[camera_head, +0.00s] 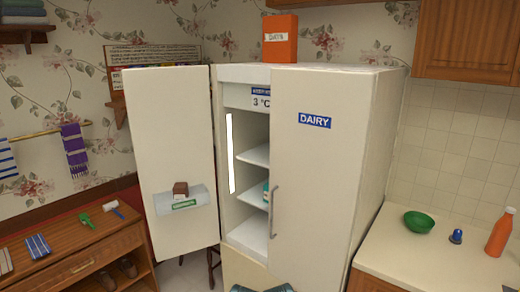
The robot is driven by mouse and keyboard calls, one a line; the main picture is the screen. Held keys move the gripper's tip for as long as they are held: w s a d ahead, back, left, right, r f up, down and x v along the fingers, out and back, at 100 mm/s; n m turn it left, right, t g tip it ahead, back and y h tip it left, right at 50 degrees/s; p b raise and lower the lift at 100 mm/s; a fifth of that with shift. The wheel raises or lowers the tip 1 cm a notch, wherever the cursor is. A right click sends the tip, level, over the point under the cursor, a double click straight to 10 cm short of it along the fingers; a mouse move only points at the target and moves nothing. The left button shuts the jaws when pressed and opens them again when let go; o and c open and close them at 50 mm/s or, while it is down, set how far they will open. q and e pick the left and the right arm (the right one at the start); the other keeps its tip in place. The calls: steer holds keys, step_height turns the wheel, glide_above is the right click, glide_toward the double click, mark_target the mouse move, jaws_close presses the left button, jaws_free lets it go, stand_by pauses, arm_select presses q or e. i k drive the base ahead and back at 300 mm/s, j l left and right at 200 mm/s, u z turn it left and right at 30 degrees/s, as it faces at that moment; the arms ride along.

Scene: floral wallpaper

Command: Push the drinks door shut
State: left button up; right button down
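A white fridge (345,90) stands in the middle of the view with two tall doors side by side. Its left door (168,120) is swung wide open to the left and shows its inner face. I take it to be the drinks door, but its green label (184,204) is too small to read. A door bin (165,201) on it holds a small brown item (180,189). The right door (315,170), marked DAIRY, looks closed and has a long vertical handle (273,212). Neither gripper is in view.
A wooden cabinet (70,255) stands left of the open door, with small items on top. A stool leg shows beneath the door. A counter (400,262) at right holds a green bowl (418,222) and an orange bottle (500,232). An orange box (280,45) sits on the fridge.

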mark_target(169, 109)
steer(key=z, duration=0.4)
steer(key=i+j+z, duration=0.1)
steer(key=j+z, duration=0.2)
steer(key=j, duration=0.15)
steer(key=j+z, duration=0.3)
steer(key=j, duration=0.15)
steer(key=j+z, duration=0.25)
steer(key=j, duration=1.95)
